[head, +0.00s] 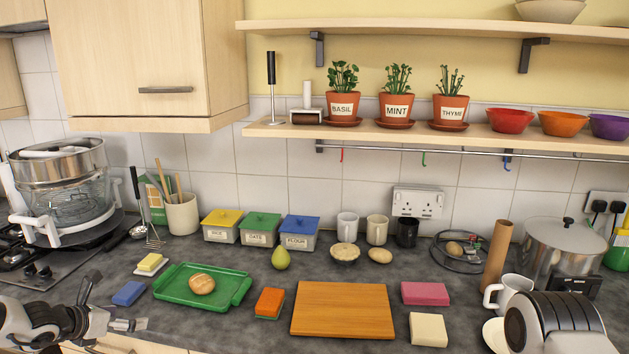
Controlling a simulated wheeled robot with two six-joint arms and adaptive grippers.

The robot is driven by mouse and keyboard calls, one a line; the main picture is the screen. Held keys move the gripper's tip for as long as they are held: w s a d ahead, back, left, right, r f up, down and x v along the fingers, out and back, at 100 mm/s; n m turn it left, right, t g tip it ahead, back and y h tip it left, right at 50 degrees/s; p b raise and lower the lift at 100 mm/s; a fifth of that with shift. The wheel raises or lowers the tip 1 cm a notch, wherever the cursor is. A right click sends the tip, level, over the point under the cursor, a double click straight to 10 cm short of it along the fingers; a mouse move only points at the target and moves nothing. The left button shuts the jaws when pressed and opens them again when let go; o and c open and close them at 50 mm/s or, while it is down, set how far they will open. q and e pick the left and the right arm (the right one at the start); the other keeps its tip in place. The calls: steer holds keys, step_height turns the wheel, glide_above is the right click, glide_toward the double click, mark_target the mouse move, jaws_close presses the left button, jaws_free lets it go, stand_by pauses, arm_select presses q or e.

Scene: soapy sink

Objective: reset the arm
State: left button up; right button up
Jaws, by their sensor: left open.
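My left gripper (112,306) is low at the left, over the front edge of the counter. Its fingers are spread and nothing is between them. A blue sponge (128,293) lies on the counter just beyond the fingers, apart from them as far as I can see. My left arm comes in from the lower left corner. My right gripper is not in view.
A green tray (243,290) with a bread roll (202,284) lies right of the gripper. The hob (38,278) with a steamer pot (62,180) is behind the arm. A wooden board (343,310) lies mid-counter. A white mug (508,291) stands at right.

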arm_select(q)
steer(key=s+d+f+m+g, duration=0.85)
steer(key=s+d+f, duration=0.7)
steer(key=f, duration=0.35)
steer(key=s+d+f+m+g+y, duration=0.1)
steer(key=s+d+f+m, duration=0.1)
steer(key=s+m, duration=0.9)
steer(key=s+d+f+m+g+y+b, duration=0.1)
steer(key=s+d+m, duration=0.4)
steer(key=s+m, duration=0.7)
steer(key=shift+s+d+f+g+y, duration=0.15)
steer(key=shift+d+f+g+y, duration=0.15)
steer(key=shift+f+y, duration=0.55)
steer(key=shift+f+m, duration=0.1)
steer(key=shift+m, duration=0.15)
